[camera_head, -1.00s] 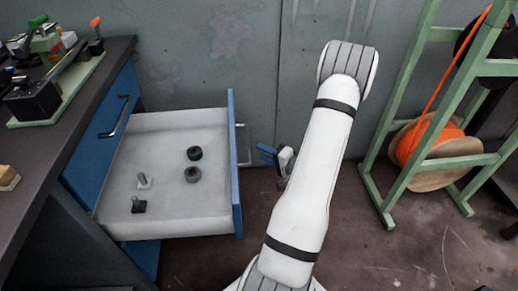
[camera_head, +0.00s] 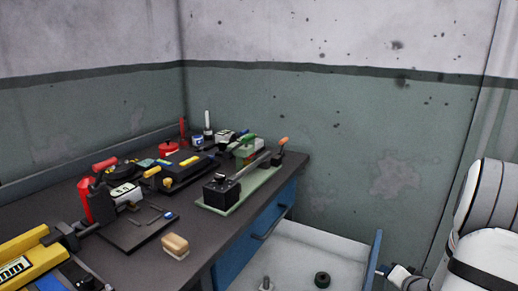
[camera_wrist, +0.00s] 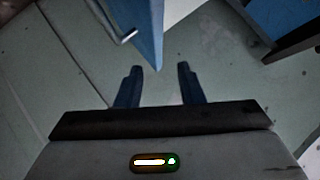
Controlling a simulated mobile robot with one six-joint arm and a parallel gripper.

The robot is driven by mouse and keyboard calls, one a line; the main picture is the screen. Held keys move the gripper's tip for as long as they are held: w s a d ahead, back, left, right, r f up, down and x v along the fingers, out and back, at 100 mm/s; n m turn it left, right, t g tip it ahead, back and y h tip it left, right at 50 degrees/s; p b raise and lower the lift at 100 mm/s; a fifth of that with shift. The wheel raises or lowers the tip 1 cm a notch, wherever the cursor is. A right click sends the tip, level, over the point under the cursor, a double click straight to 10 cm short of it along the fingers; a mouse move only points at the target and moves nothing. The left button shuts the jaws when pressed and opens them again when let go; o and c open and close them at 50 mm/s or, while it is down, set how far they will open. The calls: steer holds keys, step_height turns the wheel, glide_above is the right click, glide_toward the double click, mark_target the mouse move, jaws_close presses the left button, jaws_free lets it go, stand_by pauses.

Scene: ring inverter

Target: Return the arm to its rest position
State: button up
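My arm (camera_head: 490,240) stands at the right edge of the head view, white with dark bands. My gripper (camera_head: 385,270) is partly visible at its lower left, just right of the open drawer's blue front (camera_head: 373,262). In the wrist view my gripper (camera_wrist: 159,69) has its two blue fingers spread apart, with nothing between them. The drawer's blue front (camera_wrist: 146,30) and its handle (camera_wrist: 128,36) appear beyond the fingertips.
The pulled-out drawer (camera_head: 315,246) holds a dark ring (camera_head: 322,279) and a grey peg (camera_head: 266,284); its lower part is cut off. The dark workbench (camera_head: 200,235) at left carries a green-based device (camera_head: 240,190), a tan block (camera_head: 175,246) and several tools.

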steer(key=a+r+n+g+h+p, duration=0.1)
steer(key=a+r+g+p, duration=0.15)
steer(key=r, duration=0.45)
steer(key=a+r+n+g+h+p, duration=0.1)
steer(key=a+r+n+p, duration=0.2)
steer(key=r, duration=0.4)
steer(key=s+a+r+n+g+y+p, duration=0.1)
steer(key=s+a+r+n+g+p, duration=0.1)
steer(key=s+a+r+p, duration=0.3)
steer(key=s+a+r+n+g+y+p, duration=0.1)
steer(key=s+a+r+n+g+p, duration=0.2)
steer(key=s+a+r, duration=1)
steer(key=a+p, duration=0.2)
steer(key=a, duration=0.2)
steer(key=shift+s+a+y, duration=0.2)
steer(key=shift+s+y, duration=0.2)
